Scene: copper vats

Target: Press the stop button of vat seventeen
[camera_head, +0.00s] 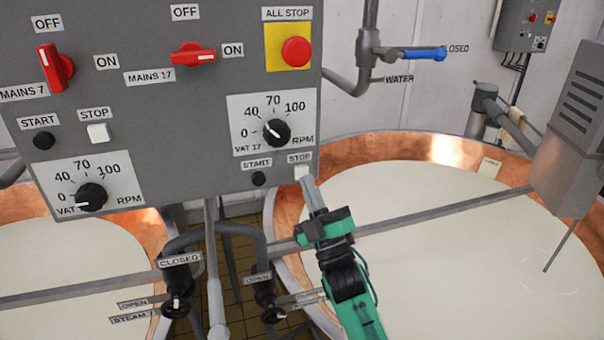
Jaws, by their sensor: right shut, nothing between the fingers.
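The stop button of vat seventeen (302,172) is a small pale square button at the lower right of the grey control panel (190,110), under the STOP label. My right gripper (309,183) is shut and empty, and its fingertips are at the lower edge of that button. I cannot tell whether they touch it or press it in. The vat 17 speed knob (277,132) is black and sits just above, its pointer toward the upper left. The black start button (259,179) is to the left. My left gripper is not in view.
A red all-stop button (296,51) on a yellow plate is above. The red mains 17 switch (193,54) points toward ON. Another white stop button (98,132) is at the left, for vat 7. A blue-handled water valve (424,53) and a copper vat (440,150) are at the right.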

